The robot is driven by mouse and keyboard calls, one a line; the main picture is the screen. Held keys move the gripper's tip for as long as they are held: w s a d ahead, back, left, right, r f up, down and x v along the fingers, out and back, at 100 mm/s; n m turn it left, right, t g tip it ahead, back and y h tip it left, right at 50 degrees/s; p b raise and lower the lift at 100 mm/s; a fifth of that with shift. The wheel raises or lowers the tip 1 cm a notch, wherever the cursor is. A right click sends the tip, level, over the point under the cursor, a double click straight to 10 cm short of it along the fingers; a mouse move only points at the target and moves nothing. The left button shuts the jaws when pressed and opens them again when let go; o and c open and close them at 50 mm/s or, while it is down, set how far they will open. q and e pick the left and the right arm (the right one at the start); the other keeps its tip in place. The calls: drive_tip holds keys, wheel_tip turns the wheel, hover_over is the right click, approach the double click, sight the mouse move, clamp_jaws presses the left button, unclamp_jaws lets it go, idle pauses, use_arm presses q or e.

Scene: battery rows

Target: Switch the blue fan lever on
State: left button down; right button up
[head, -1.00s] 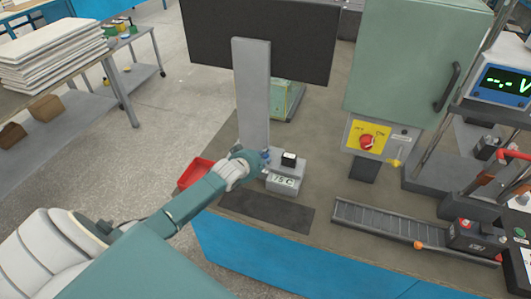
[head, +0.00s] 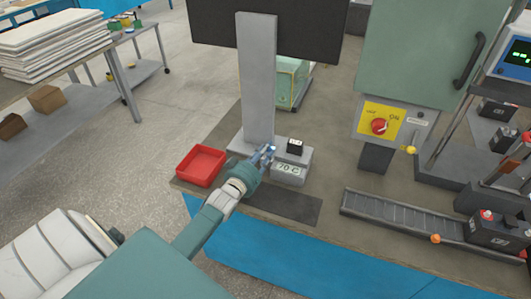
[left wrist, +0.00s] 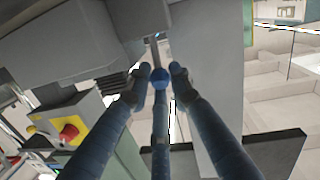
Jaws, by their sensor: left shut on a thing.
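The fan lever is a thin rod with a blue ball knob (left wrist: 159,76) at its end, in the left wrist view. It comes out of a grey housing above. In the head view my left gripper (head: 265,154) is at the left side of the small grey unit (head: 291,170), at the foot of a tall grey post (head: 258,80). The unit's display reads about 70 C. The fingers largely hide the lever there. My right gripper is not in view.
A red tray (head: 201,166) lies left of the post, near the table edge. A dark mat (head: 285,207) lies in front of the unit.

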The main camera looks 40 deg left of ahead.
use_arm(q)
drive_tip(key=shift+f, duration=0.2)
drive_tip(key=c, duration=1.8)
unclamp_jaws()
drive_tip(key=shift+r, duration=0.1)
drive_tip(key=s, duration=0.4)
drive_tip(key=s+d, duration=0.1)
drive_tip(key=s, duration=0.3)
drive_tip(key=s+r, duration=0.1)
drive_tip(key=s, duration=0.3)
drive_tip(key=shift+d, duration=0.35)
drive_tip(key=shift+f, duration=0.1)
